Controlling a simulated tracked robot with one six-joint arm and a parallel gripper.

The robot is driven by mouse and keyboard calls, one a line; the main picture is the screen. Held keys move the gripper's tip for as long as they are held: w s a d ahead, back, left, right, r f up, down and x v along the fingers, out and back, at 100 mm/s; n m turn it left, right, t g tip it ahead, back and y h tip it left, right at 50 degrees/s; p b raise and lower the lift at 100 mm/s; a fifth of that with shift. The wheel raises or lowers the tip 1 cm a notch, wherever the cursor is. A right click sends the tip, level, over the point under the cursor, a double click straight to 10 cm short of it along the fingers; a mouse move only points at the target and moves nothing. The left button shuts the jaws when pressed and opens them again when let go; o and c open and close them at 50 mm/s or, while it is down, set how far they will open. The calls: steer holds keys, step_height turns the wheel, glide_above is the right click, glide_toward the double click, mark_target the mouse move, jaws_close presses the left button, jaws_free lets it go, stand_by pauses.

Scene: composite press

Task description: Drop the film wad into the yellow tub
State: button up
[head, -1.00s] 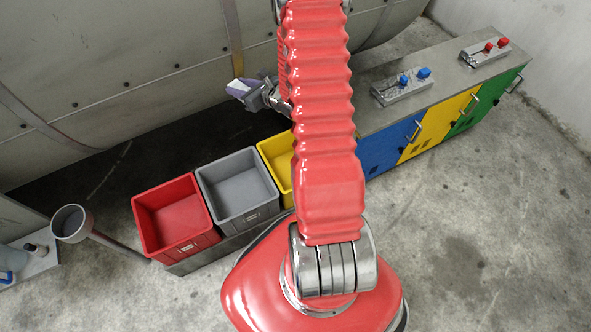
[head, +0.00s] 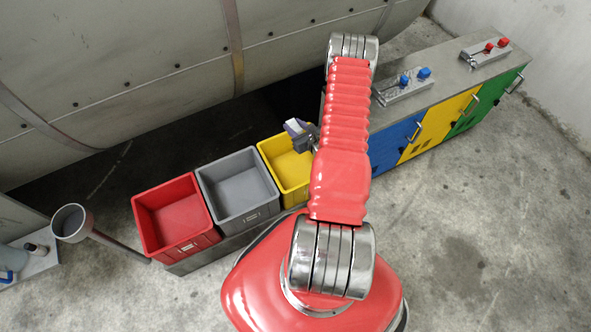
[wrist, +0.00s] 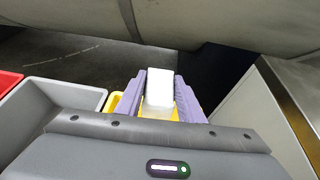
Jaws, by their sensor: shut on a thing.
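The yellow tub (head: 280,158) stands at the right end of a row of three tubs in the head view, partly behind my arm. My gripper (head: 295,127) is over the back right part of the tub. In the wrist view its purple fingers (wrist: 160,95) are shut on the white film wad (wrist: 160,88), which sits between them. Yellow of the tub (wrist: 113,102) shows beside and below the fingers. In the head view only a small pale bit of the wad shows at the fingertips. The height of the wad above the tub is hard to judge.
A grey tub (head: 237,188) and a red tub (head: 175,215) stand left of the yellow one. A cabinet bench (head: 440,110) with clamps stands close on the right. The large grey drum (head: 130,60) runs behind. A grey cup on a post (head: 70,222) is at far left.

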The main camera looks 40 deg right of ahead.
steer(key=shift+m+h, duration=0.3)
steer(key=shift+h, duration=0.2)
steer(key=s+f, duration=0.1)
steer(key=f, duration=0.1)
steer(key=s+d+f, duration=0.1)
steer(key=s+f, duration=0.1)
steer(key=shift+f, duration=0.1)
step_height(320, 180, down, 6)
steer(key=shift+r, duration=0.1)
stand_by(0.4)
steer(key=o, duration=1.1)
steer(key=shift+s, duration=0.1)
